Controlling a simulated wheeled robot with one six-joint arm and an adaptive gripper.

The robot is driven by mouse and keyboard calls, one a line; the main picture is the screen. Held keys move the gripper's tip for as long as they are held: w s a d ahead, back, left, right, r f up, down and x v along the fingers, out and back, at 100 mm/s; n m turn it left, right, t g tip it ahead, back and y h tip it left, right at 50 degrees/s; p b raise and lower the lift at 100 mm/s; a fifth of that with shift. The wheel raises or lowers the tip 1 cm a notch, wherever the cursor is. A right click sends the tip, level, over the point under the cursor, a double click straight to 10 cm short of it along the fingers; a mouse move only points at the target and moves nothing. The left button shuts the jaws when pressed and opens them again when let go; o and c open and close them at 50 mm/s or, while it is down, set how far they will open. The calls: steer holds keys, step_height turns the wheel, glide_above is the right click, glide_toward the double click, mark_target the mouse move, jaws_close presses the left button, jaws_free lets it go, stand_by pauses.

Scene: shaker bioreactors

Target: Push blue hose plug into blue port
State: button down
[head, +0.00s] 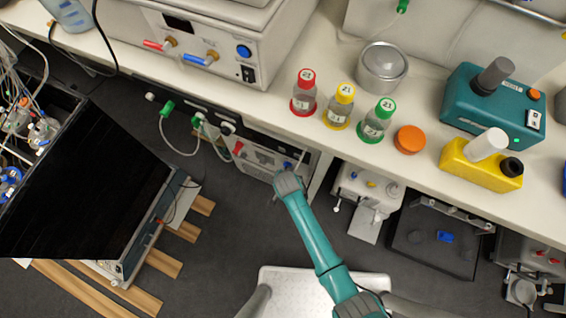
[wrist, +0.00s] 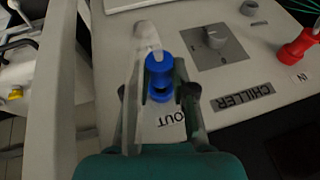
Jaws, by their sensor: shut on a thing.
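My gripper (wrist: 160,84) is shut on the blue hose plug (wrist: 158,68), with one finger on each side of it. A pale translucent hose (wrist: 146,36) runs from the plug toward the top of the wrist view. The plug is at the chiller's grey front panel, just above the OUT label (wrist: 164,124). The blue port is hidden behind the plug and fingers, so I cannot tell how far the plug sits in it. In the head view my gripper (head: 288,172) is at the white chiller (head: 262,158) under the bench, and the plug is mostly hidden.
The bench (head: 330,150) overhangs the chiller. A black open box (head: 90,190) stands left; another white device (head: 368,192) is on the right.

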steer(key=shift+w+d, duration=0.2)
steer(key=shift+w, duration=0.3)
steer(key=shift+w+d, duration=0.15)
steer(key=shift+w, duration=0.3)
stand_by(1.3)
steer(key=c, duration=0.9)
jaws_free()
steer(key=v, duration=1.2)
